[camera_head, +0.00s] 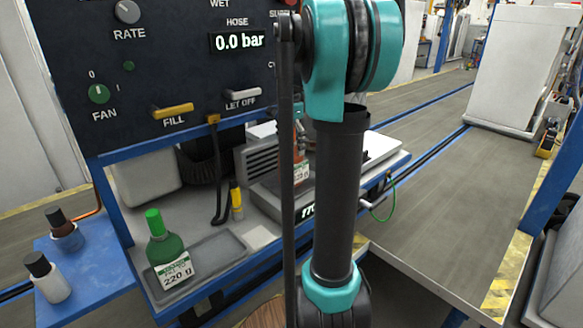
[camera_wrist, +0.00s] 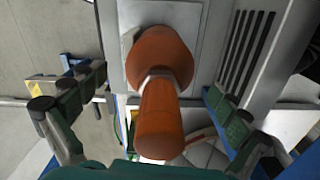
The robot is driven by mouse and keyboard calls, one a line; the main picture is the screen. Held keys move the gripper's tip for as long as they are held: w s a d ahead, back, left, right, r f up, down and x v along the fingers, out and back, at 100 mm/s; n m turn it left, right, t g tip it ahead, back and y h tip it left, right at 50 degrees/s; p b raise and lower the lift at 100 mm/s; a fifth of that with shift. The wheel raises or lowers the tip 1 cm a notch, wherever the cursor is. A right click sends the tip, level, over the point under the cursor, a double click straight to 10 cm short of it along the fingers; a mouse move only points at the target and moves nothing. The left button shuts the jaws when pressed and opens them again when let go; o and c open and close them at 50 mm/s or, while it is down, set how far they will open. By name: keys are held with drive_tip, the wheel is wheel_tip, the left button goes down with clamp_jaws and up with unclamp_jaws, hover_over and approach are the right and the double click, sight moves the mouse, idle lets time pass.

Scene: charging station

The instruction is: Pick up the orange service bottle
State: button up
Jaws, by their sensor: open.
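The orange service bottle (camera_wrist: 165,70) stands in the middle of the wrist view, its neck and cap toward the camera. It stands on a light grey plate (camera_wrist: 195,25). My gripper (camera_wrist: 157,90) is open, with one finger to the left of the bottle and the other to the right. Gaps show between both fingers and the bottle, so it is not held. In the head view a strip of the orange bottle (camera_head: 301,143) with a white label shows behind my arm, which hides the rest of it and most of my gripper.
A green bottle (camera_head: 166,245) labelled 220 g stands on a grey tray (camera_head: 222,252) at the left. Dark-capped brown (camera_head: 66,236) and white (camera_head: 49,283) bottles stand on a blue shelf. The dark control panel (camera_head: 180,60) rises behind the bench. A green cable (camera_head: 388,205) hangs at right.

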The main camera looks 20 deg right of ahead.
drive_tip(key=shift+f, duration=0.95)
drive_tip(key=c, duration=2)
